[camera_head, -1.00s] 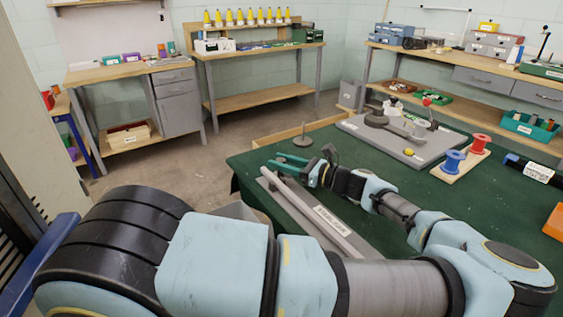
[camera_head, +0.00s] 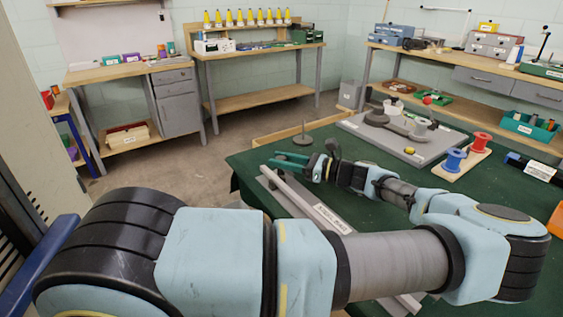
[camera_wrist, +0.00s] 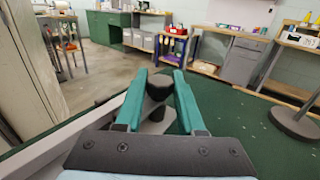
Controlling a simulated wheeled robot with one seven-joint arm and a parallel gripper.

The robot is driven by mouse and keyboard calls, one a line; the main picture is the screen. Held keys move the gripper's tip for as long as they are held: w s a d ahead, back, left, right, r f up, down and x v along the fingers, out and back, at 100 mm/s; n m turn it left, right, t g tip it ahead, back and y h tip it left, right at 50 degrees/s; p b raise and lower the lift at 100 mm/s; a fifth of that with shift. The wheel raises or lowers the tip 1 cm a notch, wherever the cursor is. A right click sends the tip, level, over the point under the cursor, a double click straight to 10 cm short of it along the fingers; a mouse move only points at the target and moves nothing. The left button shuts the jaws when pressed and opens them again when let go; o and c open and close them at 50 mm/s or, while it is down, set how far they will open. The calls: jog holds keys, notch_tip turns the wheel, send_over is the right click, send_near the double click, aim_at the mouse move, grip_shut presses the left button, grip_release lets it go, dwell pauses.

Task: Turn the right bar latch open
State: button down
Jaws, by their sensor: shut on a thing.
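My gripper (camera_head: 290,160) is at the near left end of the green table, over the grey bar frame (camera_head: 330,218) with a white label. In the wrist view its two green fingers (camera_wrist: 160,84) stand either side of a dark latch knob (camera_wrist: 158,92) and are shut on it. A grey plate or bar lies below the knob. The fingers cover part of the latch, so its exact turn angle cannot be told. In the head view the latch itself is too small to make out.
A round grey weighted stand (camera_head: 303,138) is near the gripper on the table's far edge. The green cloth (camera_head: 375,160) between is clear.

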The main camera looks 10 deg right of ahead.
jog(key=c, duration=0.5)
grip_release()
jog(key=b+v, duration=0.3)
jog(key=v, duration=0.8)
jog(key=shift+r, duration=0.1)
